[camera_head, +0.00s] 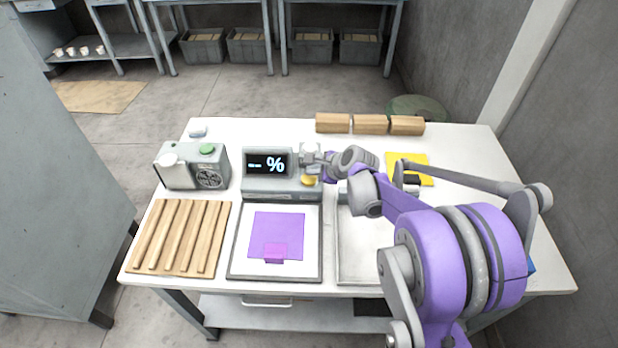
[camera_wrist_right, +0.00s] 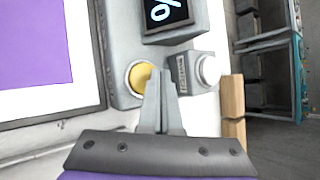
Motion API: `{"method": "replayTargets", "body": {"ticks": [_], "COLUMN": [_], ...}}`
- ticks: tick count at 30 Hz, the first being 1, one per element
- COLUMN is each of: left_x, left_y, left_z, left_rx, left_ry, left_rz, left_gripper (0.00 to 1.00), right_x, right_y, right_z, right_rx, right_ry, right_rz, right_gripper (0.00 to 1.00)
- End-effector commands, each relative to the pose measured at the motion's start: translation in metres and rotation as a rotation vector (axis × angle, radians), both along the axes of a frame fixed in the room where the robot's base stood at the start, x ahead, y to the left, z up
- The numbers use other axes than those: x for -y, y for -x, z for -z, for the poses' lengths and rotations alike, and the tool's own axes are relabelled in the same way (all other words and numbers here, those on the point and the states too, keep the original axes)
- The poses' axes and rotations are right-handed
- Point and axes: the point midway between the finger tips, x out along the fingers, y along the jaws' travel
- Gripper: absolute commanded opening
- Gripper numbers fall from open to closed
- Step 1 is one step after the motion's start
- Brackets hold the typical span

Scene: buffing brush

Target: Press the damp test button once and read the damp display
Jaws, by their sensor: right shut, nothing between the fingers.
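The grey damp tester (camera_head: 283,191) stands at the middle of the white table. My right gripper (camera_head: 321,172) is at the tester's right end, close to the button. In the right wrist view its shut, empty fingertips (camera_wrist_right: 158,72) overlap the button's right edge; I cannot tell whether they touch it. My left gripper is not in view.
A white knob (camera_wrist_right: 208,70) sits beside the display. A framed board with a purple sheet (camera_head: 277,232) lies in front. A slatted wooden rack (camera_head: 180,237) and a fan unit (camera_head: 192,166) stand left. Wooden blocks (camera_head: 370,124) line the back; a yellow cloth (camera_head: 408,162) lies right.

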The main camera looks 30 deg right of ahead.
Motion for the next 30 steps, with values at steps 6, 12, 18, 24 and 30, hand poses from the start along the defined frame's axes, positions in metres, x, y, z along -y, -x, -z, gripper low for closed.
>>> {"method": "replayTargets", "body": {"ticks": [6,12,18,24,30], "left_x": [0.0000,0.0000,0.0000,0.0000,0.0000], "left_y": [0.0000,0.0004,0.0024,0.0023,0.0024], "left_z": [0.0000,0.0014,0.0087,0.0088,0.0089], "left_rx": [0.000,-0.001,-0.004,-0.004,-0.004], "left_ry": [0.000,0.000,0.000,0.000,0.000], "left_rz": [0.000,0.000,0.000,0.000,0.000], "left_gripper": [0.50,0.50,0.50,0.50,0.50], "right_x": [0.0000,0.0000,0.0001,0.0000,0.0000], "right_y": [0.0000,0.0001,0.0003,-0.0001,0.0000], "right_z": [0.0000,0.0014,0.0088,0.0085,0.0087], "right_rx": [0.000,0.000,0.000,0.000,0.000], "right_ry": [0.000,0.000,0.000,0.000,0.000], "right_rz": [0.000,0.000,0.000,0.000,0.000], "right_gripper": [0.00,0.00,0.00,0.00,0.00]}}
